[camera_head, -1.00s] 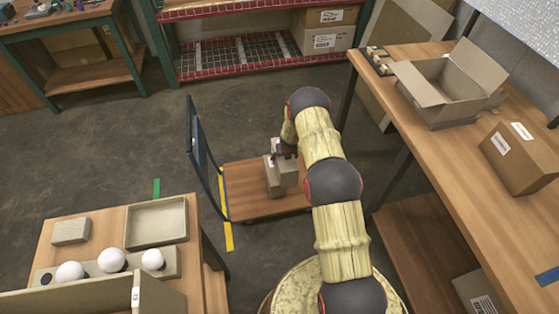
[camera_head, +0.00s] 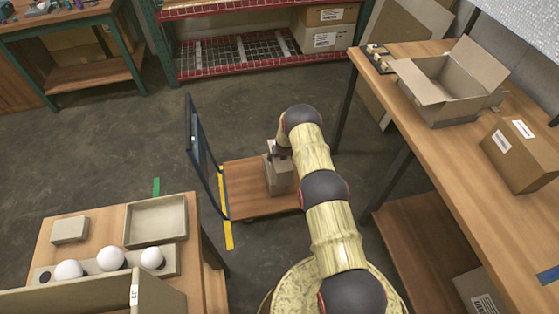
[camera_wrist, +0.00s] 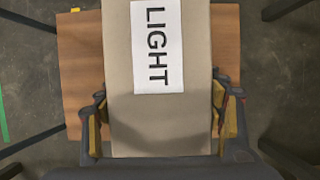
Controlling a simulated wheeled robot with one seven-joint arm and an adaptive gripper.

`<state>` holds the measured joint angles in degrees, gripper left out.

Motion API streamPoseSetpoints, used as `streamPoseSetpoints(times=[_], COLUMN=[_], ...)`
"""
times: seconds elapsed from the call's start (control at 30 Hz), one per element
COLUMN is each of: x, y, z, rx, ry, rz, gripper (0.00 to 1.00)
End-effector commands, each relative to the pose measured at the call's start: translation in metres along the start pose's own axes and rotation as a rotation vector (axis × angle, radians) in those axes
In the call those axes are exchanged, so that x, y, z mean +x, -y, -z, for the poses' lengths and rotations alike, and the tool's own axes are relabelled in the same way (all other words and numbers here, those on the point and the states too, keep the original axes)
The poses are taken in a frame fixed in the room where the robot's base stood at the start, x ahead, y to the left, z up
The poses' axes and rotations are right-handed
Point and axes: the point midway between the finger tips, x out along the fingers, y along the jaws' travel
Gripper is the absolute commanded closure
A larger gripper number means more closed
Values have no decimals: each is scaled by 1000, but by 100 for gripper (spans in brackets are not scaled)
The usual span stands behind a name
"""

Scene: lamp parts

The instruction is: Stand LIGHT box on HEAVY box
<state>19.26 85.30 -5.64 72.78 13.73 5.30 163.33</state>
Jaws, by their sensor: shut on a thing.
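The LIGHT box (camera_wrist: 185,118) is tan-grey with a white label and fills the middle of the wrist view. My gripper (camera_wrist: 162,122) is shut on it, one finger at each side. In the head view my gripper (camera_head: 279,153) is over the cart's wooden platform (camera_head: 246,182), at the grey-tan boxes (camera_head: 281,178) there. The two boxes overlap in that view, and I cannot clearly tell the HEAVY box from the LIGHT one. No HEAVY label shows. Whether the LIGHT box touches the HEAVY box is hidden.
The cart's dark upright handle frame (camera_head: 203,155) stands at the platform's left. A workbench (camera_head: 440,150) with an open carton (camera_head: 450,88) and a closed carton (camera_head: 520,155) is at the right. A lower-left table holds a tray (camera_head: 156,222) and white balls. The platform's left part is clear.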

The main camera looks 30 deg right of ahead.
Motion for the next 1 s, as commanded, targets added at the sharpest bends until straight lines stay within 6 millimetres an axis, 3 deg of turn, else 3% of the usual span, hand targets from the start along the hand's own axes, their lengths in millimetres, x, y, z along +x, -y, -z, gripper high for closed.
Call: streamPoseSetpoints(times=[0.07, 0.43, 0.47, 0.77, 1.0], x=[11, 13, 14, 13, 13], y=[0, 0, 0, 0, 0], z=[4, 4, 6, 5, 5], rx=[0, 0, 0, 0, 0], ry=[2, 3, 0, 0, 0], rz=[0, 0, 0, 0, 0], gripper=[74, 74, 32, 15, 14])
